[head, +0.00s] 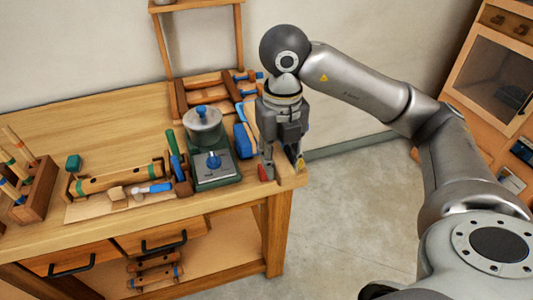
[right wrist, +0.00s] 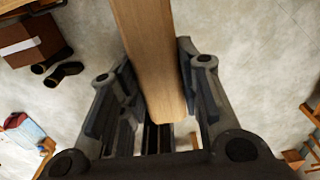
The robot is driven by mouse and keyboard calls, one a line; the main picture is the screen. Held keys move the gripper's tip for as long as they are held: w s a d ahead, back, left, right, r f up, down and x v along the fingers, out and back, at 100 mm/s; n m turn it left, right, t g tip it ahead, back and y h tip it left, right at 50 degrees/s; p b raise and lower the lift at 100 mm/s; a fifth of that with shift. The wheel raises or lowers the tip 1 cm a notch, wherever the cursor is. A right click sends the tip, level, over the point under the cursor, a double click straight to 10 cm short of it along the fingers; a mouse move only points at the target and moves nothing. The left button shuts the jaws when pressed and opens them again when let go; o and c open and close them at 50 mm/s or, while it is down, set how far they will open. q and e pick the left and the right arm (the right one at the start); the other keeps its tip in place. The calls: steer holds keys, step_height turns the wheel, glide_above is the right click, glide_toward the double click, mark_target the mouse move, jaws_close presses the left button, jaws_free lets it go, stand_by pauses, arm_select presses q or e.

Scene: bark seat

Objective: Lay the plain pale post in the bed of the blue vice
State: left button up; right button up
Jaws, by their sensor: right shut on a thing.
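The plain pale post (right wrist: 152,45) fills the gap between the fingers of my right gripper (right wrist: 160,95) in the right wrist view. It runs from the top edge to a squared end near the palm. My right gripper is shut on it. My left gripper is not in view.
A green scale (head: 213,165) with a grey pan stands left of the gripper. Hand tools and a wooden rack (head: 35,190) fill the bench (head: 100,120) further left. Open floor (head: 340,200) lies right of it; a glass-fronted cabinet (head: 500,80) stands far right.

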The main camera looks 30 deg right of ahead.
steer(key=w+d+f+p, duration=0.1)
steer(key=w+d+f, duration=0.1)
steer(key=w+f, duration=0.1)
steer(key=w+d+f+p, duration=0.1)
steer(key=w+d+f, duration=0.1)
steer(key=w, duration=0.3)
steer(key=w+d+f+p, duration=0.1)
steer(key=w+d+f, duration=0.1)
steer(key=w+f, duration=0.1)
steer(key=shift+w+d+f, duration=0.15)
steer(key=shift+w+f, duration=0.05)
steer(key=shift+f, duration=0.25)
steer(key=shift+w+d+f, duration=0.15)
steer(key=shift+w+f, duration=0.05)
steer(key=shift+f, duration=0.2)
step_height(320, 180, down, 2)
steer(key=shift+f+p, duration=0.1)
steer(key=shift+p, duration=0.55)
steer(key=shift+f, duration=0.35)
steer(key=shift+f+b, duration=0.55)
steer(key=shift+f, duration=0.2)
steer(key=o, duration=1.1)
